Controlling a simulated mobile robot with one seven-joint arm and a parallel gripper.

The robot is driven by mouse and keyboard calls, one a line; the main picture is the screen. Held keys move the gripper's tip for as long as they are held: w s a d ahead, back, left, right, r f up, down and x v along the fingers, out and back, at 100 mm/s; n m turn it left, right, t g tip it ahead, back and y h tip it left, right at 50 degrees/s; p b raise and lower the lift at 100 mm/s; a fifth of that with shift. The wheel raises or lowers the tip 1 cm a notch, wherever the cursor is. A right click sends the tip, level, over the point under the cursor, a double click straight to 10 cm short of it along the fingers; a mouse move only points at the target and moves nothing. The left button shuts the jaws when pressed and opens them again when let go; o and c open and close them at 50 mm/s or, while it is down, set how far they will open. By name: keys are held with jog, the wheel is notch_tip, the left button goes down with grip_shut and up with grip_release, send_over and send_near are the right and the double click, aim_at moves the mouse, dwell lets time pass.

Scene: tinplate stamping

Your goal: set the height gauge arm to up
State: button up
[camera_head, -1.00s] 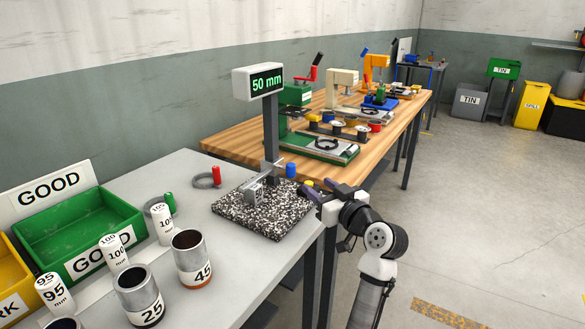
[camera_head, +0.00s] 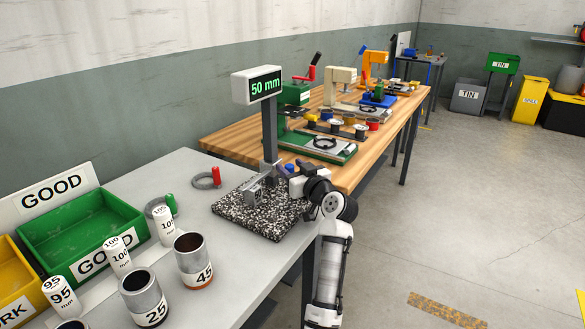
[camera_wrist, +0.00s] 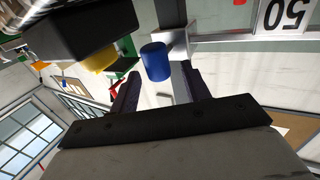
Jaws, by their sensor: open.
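The height gauge has a speckled stone base (camera_head: 245,215), a grey column (camera_head: 270,135) and a display (camera_head: 257,85) reading 50 mm. Its grey arm (camera_head: 256,188) sits low on the column, just above the base. A blue knob (camera_wrist: 155,62) shows in the wrist view beside the column; in the head view it is partly hidden behind my gripper (camera_head: 283,180). My gripper is at the right of the gauge arm, above the base's right side. In the wrist view its open fingers (camera_wrist: 160,92) point toward the knob, which appears between and beyond the fingertips. I cannot tell whether they touch it.
Metal cups (camera_head: 193,260), white weights (camera_head: 118,255) and a green GOOD bin (camera_head: 85,228) stand on the grey table (camera_head: 235,278) to the left. A red-handled ring (camera_head: 207,181) lies beside the base. A wooden bench (camera_head: 240,140) with presses stands behind.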

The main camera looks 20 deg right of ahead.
jog(key=shift+c, duration=0.5)
grip_shut()
notch_tip(320, 180, up, 16)
jog(key=p, duration=0.4)
jog(key=shift+f, duration=0.15)
jog(key=shift+o, duration=0.3)
grip_release()
jog(key=shift+o, duration=0.2)
jog(key=shift+f, duration=0.1)
jog(key=shift+s, duration=0.1)
jog(key=s+d+b, duration=0.2)
jog(key=s+b, duration=0.1)
jog(key=s, duration=1)
jog(key=shift+s+d+b, duration=0.2)
jog(key=shift+d+b, duration=0.1)
